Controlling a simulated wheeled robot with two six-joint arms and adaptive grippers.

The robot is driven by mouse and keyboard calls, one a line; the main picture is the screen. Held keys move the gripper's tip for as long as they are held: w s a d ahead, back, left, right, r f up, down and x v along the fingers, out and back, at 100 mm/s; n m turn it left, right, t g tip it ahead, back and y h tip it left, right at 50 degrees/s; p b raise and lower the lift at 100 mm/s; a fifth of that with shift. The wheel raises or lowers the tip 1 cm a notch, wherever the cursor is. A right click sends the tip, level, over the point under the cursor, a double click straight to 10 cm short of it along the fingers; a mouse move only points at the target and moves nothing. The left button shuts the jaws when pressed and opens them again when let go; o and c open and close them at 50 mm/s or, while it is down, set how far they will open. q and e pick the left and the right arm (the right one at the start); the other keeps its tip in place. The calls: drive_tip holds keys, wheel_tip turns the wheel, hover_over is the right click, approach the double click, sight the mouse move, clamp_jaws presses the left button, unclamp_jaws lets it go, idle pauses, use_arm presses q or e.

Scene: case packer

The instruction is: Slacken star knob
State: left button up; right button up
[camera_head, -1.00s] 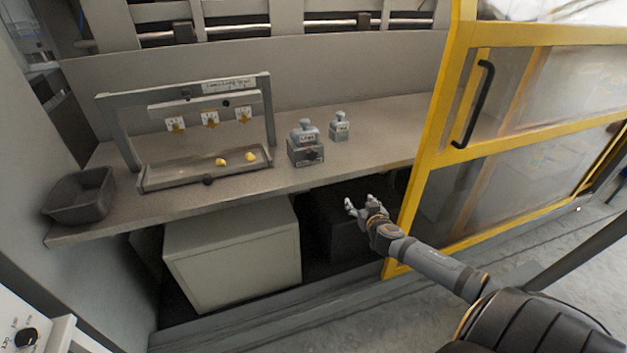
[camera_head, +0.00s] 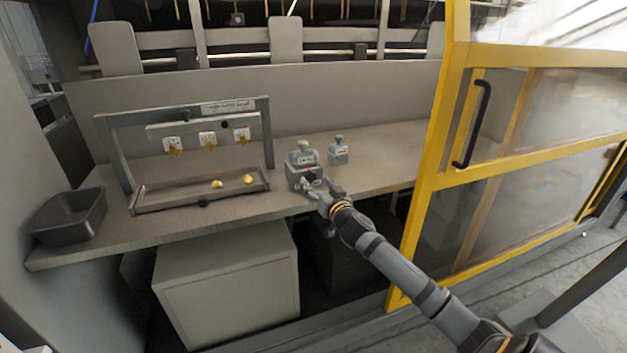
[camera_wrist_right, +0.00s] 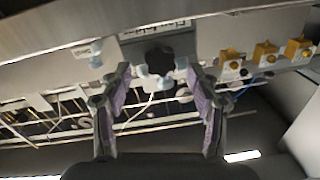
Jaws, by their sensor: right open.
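The star knob (camera_wrist_right: 159,62) is black and lobed, and sits on the front of a grey block-shaped fixture (camera_head: 296,177) on the bench. In the head view the dark knob (camera_head: 312,176) is partly covered by my right gripper (camera_head: 321,190). My right gripper is open at the front of the fixture. In the right wrist view its two purple-padded fingers (camera_wrist_right: 159,82) stand on either side of the line to the knob, with the knob just beyond the fingertips. I see no contact. My left gripper is not in view.
A grey frame (camera_head: 185,128) with yellow knobs and a shallow tray stands to the left, with a dark bin (camera_head: 68,217) at the bench's left end. A smaller grey weight-like piece (camera_head: 339,152) stands right of the fixture. A yellow-framed guard door (camera_head: 430,180) bounds the right side.

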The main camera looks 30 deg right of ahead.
sight(310, 176)
drive_tip(key=shift+w+d, duration=0.15)
drive_tip(key=shift+w, duration=0.55)
drive_tip(key=shift+w+d, duration=0.1)
drive_tip(key=shift+w, duration=0.55)
drive_tip(key=shift+p, duration=0.3)
drive_tip(key=c, duration=1.2)
